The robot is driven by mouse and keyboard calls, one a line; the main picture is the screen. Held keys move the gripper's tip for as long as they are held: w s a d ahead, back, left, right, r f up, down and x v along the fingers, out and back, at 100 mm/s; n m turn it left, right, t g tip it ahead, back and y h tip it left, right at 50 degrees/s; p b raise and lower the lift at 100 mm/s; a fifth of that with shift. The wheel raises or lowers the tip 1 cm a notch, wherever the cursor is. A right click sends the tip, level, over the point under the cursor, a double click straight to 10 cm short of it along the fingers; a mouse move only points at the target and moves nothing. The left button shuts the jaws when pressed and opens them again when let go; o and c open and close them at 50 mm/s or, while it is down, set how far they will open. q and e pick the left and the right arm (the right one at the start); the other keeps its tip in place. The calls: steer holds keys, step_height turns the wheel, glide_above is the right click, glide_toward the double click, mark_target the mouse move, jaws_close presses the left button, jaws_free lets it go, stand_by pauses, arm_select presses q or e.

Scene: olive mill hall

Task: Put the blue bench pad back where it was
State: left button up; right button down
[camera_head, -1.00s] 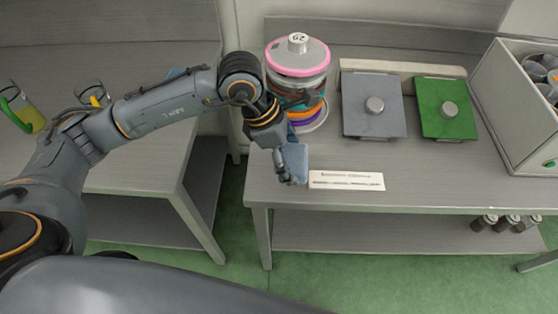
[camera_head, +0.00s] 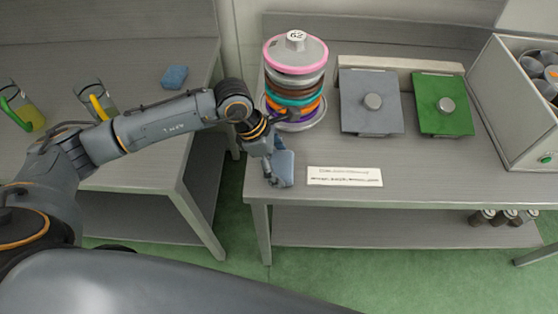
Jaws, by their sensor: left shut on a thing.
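My left gripper (camera_head: 272,169) is shut on a blue pad (camera_head: 285,168) near the front left corner of the right bench (camera_head: 420,177). The fingers are on the pad's left side and hide part of it. I cannot tell whether the pad touches the bench top. A white printed strip (camera_head: 345,176) lies just to the right of the pad. A second, smaller blue block (camera_head: 174,77) lies on the left bench (camera_head: 140,160), behind my left arm. My right gripper is not in view.
A stack of coloured rings with a grey lid (camera_head: 297,52) stands just behind my left gripper. A grey plate (camera_head: 370,118) and a green plate (camera_head: 444,120) lie further right, beside a pale box (camera_head: 500,100). Two jugs (camera_head: 95,98) stand on the left bench. A gap separates the benches.

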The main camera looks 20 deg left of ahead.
arm_select(q)
steer(key=o, duration=0.9)
steer(key=shift+f, duration=0.1)
steer(key=shift+c, duration=0.2)
steer(key=shift+r+p, duration=0.3)
steer(key=shift+p, duration=0.05)
steer(key=b+v, duration=0.1)
steer(key=v, duration=1)
steer(key=shift+a+r, duration=0.2)
steer(key=shift+r, duration=0.15)
